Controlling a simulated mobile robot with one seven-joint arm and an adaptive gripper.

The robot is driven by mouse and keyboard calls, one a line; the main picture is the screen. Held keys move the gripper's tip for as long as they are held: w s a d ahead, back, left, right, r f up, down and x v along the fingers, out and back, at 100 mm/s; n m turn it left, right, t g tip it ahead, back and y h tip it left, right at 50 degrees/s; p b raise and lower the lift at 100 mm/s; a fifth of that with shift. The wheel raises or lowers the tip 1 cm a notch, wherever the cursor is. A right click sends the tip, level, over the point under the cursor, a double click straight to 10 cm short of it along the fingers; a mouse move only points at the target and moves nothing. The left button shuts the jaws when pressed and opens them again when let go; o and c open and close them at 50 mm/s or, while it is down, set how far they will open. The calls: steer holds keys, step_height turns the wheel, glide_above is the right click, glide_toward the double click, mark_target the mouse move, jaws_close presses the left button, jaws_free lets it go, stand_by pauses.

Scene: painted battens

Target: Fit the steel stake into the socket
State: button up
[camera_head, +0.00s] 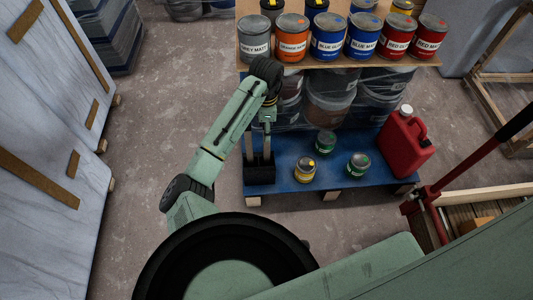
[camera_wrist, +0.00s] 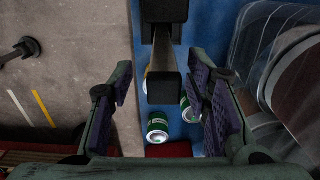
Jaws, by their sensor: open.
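My gripper (camera_head: 267,115) hangs over the left end of the blue pallet, above a black holder (camera_head: 260,174) with upright dark posts (camera_head: 248,146). In the wrist view my gripper (camera_wrist: 160,92) is open, its two purple-padded fingers apart. A dark block (camera_wrist: 163,88) joined to a grey-brown bar (camera_wrist: 163,52) lies between them in the picture, with no finger visibly touching it. I cannot tell surely which of these parts is the steel stake and which is the socket. My arm and gripper hide part of the holder in the head view.
On the blue pallet (camera_head: 330,185) stand green cans (camera_head: 326,142), (camera_head: 358,165), a yellow can (camera_head: 305,169) and a red jerrycan (camera_head: 402,145). Wrapped buckets (camera_head: 332,98) sit behind, under a shelf of paint cans. Concrete floor (camera_head: 160,110) is free to the left.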

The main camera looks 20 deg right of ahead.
step_height(320, 180, down, 5)
steer(key=shift+w+d+r, duration=0.1)
steer(key=shift+w+r, duration=0.05)
steer(key=shift+c, duration=0.5)
jaws_close()
stand_by(0.6)
